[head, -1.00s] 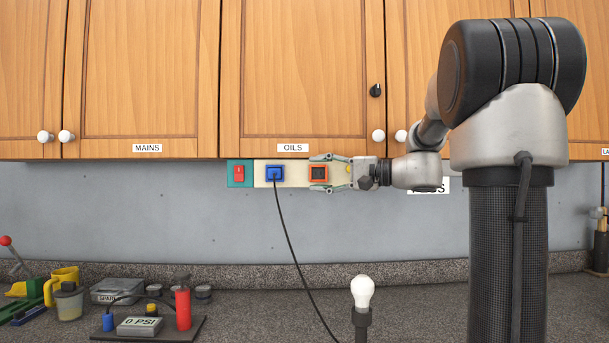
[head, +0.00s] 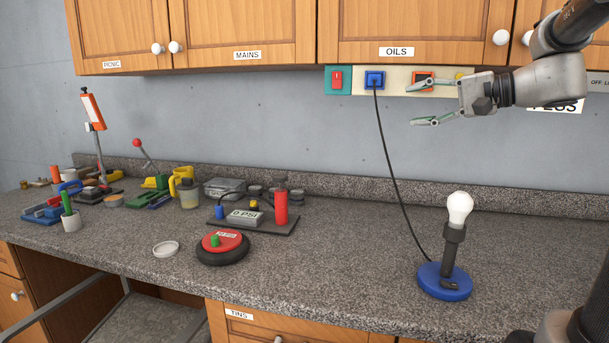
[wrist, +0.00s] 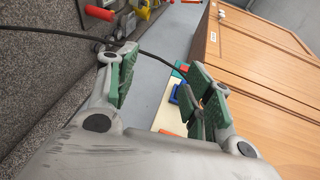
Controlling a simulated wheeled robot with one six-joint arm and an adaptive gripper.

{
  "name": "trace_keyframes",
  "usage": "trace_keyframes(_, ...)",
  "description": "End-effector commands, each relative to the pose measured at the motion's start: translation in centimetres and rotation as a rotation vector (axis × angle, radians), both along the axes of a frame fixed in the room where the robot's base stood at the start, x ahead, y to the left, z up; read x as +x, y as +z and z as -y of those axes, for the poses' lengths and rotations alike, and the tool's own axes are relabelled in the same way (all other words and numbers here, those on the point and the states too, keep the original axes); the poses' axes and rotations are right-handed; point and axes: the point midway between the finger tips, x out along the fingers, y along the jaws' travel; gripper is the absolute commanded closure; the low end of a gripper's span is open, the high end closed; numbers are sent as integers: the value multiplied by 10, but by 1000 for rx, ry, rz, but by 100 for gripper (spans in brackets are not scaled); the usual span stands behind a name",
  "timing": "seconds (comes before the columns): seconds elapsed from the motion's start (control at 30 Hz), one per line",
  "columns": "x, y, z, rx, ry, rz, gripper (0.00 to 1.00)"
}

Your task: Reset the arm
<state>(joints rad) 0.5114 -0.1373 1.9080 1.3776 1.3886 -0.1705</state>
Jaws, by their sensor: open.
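My gripper (head: 416,105) is at the upper right of the head view, in front of the wall panel under the cabinet labelled OILS. Its fingers are spread wide with nothing between them. The upper finger partly covers the orange-framed unit (head: 422,75) on the panel. The lower finger shows against the bare wall. In the wrist view, both green-padded fingers of my gripper (wrist: 160,78) stand well apart, and a black cable passes beyond them. I cannot tell how far the fingers are from the panel.
A blue plug (head: 375,79) sits on the panel beside a red switch (head: 337,79). Its black cable (head: 391,165) hangs to a bulb lamp (head: 459,211) on a blue base. The counter (head: 340,260) holds a pump board (head: 265,222) and several tools at left. Cabinets (head: 245,30) hang above.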

Motion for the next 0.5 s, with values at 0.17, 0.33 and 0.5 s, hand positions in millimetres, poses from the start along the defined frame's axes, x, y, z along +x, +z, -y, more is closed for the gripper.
trace_keyframes(0.17, -105, -97, -31, -412, 118, -183, 49)
trace_keyframes(0.33, -194, -170, 9, -898, 217, -229, 49)
trace_keyframes(0.5, -229, -196, 53, -1230, 275, -171, 49)
